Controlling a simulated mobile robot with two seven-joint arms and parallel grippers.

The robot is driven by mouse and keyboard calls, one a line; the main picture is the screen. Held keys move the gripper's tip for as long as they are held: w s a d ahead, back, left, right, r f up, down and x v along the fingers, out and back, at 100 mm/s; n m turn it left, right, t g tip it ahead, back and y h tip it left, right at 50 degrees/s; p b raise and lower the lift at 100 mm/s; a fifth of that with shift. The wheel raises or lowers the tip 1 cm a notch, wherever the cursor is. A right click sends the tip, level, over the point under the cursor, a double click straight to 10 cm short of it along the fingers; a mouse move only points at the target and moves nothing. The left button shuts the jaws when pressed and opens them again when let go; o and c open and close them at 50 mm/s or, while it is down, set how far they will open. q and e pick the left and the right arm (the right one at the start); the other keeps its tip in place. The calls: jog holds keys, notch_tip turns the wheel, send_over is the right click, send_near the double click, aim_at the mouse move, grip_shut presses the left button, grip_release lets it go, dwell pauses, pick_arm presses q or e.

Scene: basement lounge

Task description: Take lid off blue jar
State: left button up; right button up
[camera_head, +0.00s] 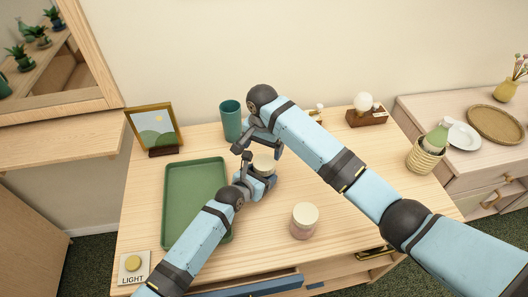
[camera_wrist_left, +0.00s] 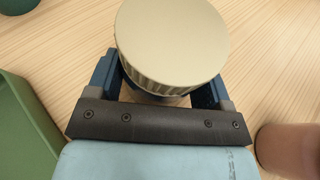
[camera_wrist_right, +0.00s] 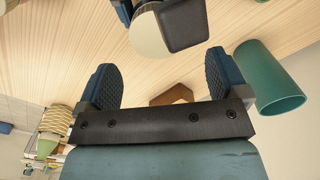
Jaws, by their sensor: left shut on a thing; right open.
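The jar's round cream lid (camera_head: 263,163) shows near the middle of the table. It also fills the upper middle of the left wrist view (camera_wrist_left: 172,45), with a ribbed edge, and sits on the jar. The jar's body is mostly hidden under the lid and between the fingers. My left gripper (camera_head: 258,182) is shut around the jar below the lid. My right gripper (camera_head: 250,143) is open and empty, above and behind the jar. In the right wrist view its fingers (camera_wrist_right: 163,82) are spread, with the lid (camera_wrist_right: 148,36) beyond them, apart from them.
A pink jar with a cream lid (camera_head: 304,222) stands right of my left gripper. A green tray (camera_head: 180,215) lies to the left. A teal cup (camera_head: 231,122) stands close behind my right gripper.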

aim_at(264, 162)
jog(key=shift+s+d+r+m, duration=0.15)
jog(key=shift+r+m, duration=0.3)
jog(key=shift+m, duration=0.25)
jog(key=shift+d+f, duration=0.1)
jog(key=shift+f, duration=3.75)
jog(key=c, duration=0.9)
jog(key=n, duration=0.3)
jog(key=shift+c, duration=0.2)
jog(key=o, duration=1)
